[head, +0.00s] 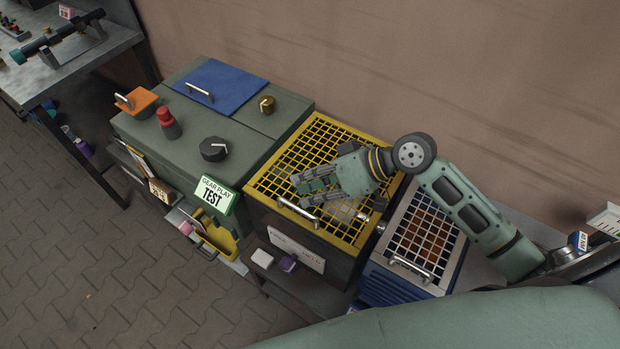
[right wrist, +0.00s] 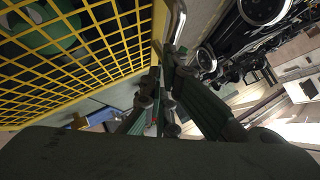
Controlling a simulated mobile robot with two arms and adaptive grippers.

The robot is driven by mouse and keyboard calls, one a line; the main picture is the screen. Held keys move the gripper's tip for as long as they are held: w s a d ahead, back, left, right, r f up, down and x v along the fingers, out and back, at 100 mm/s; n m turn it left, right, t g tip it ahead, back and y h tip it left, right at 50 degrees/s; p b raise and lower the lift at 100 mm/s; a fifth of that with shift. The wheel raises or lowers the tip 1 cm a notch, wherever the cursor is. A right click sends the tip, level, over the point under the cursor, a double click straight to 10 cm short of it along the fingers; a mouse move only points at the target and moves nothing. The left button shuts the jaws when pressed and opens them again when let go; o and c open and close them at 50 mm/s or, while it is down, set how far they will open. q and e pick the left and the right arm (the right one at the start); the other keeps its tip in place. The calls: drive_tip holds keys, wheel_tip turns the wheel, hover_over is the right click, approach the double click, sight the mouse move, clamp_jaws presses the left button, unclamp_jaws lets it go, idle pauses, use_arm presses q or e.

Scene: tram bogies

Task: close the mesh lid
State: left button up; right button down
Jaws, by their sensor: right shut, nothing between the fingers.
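A yellow mesh lid (head: 330,135) with a metal handle (head: 325,222) lies across the top of a dark box (head: 262,222). In the head view it looks flat or nearly flat; I cannot tell whether its front edge is fully down. My right gripper (head: 300,190) is over the front left part of this lid, near the handle, shut and empty. In the right wrist view the yellow mesh (right wrist: 90,50) fills the upper left, with green shapes behind it, and the gripper fingers (right wrist: 165,95) are beside its edge. I cannot tell whether they touch it. My left gripper is not in view.
To the right stands a blue box (head: 385,285) with a pale mesh lid (head: 408,262), partly under my right arm. A wall is behind.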

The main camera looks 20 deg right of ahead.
drive_tip(key=shift+s+f, duration=0.2)
drive_tip(key=shift+f, duration=0.15)
drive_tip(key=shift+s+d+r, duration=0.1)
drive_tip(key=shift+d+r, duration=0.1)
drive_tip(key=shift+d, duration=0.15)
drive_tip(key=v, duration=1.1)
drive_tip(key=shift+r, duration=0.5)
